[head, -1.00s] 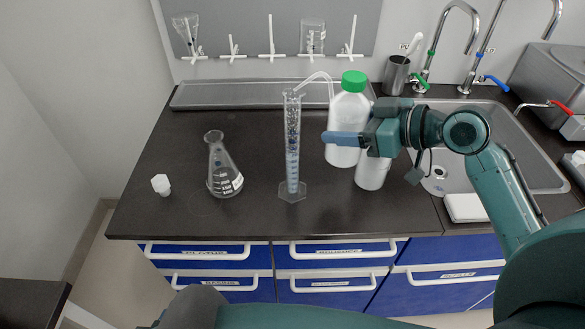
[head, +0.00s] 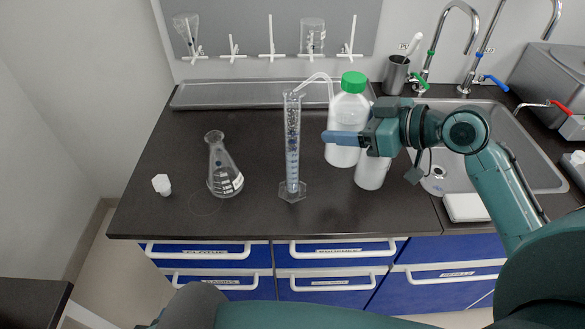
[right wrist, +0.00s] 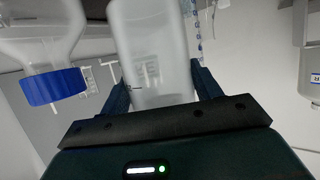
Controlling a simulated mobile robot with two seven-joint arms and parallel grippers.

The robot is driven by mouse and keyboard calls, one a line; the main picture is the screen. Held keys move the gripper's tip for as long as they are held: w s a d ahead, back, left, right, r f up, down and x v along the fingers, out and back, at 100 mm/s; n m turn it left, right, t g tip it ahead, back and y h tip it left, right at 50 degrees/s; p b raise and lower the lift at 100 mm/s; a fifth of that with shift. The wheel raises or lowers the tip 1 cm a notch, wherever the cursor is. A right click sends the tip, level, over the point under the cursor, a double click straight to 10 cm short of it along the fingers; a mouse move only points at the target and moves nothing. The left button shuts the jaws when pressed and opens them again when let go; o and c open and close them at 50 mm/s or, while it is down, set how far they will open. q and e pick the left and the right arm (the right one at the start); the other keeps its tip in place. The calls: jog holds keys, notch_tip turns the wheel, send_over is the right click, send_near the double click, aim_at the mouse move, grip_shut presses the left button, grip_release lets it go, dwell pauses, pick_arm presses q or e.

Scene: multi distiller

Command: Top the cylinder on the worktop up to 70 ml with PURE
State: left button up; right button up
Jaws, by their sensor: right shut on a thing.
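The tall graduated cylinder (head: 292,150) stands upright on the dark worktop (head: 255,215) and holds bluish liquid; I cannot read its level. A white wash bottle (head: 344,150) with a green cap stands upright behind it. The bottle's bent spout (head: 315,77) reaches left to the cylinder's mouth. My right gripper (head: 343,138) is shut on this bottle. In the right wrist view the bottle's translucent body (right wrist: 150,50) sits between the fingers, its cap hidden. I cannot tell whether its base touches the worktop. No label reading PURE is legible. My left gripper is out of view.
A second white bottle (head: 372,172) stands close under my right gripper; a blue cap (right wrist: 53,87) shows in the wrist view. A conical flask (head: 224,178) and a white stopper (head: 161,184) are to the left. The sink (head: 520,150) is at right.

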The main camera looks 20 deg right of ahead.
jog(key=shift+r, duration=0.1)
jog(key=c, duration=0.6)
jog(key=shift+r, duration=0.1)
jog(key=o, duration=0.8)
jog(key=c, duration=0.8)
jog(key=shift+r+p, duration=0.1)
jog(key=shift+p, duration=0.35)
jog(key=shift+c, duration=0.9)
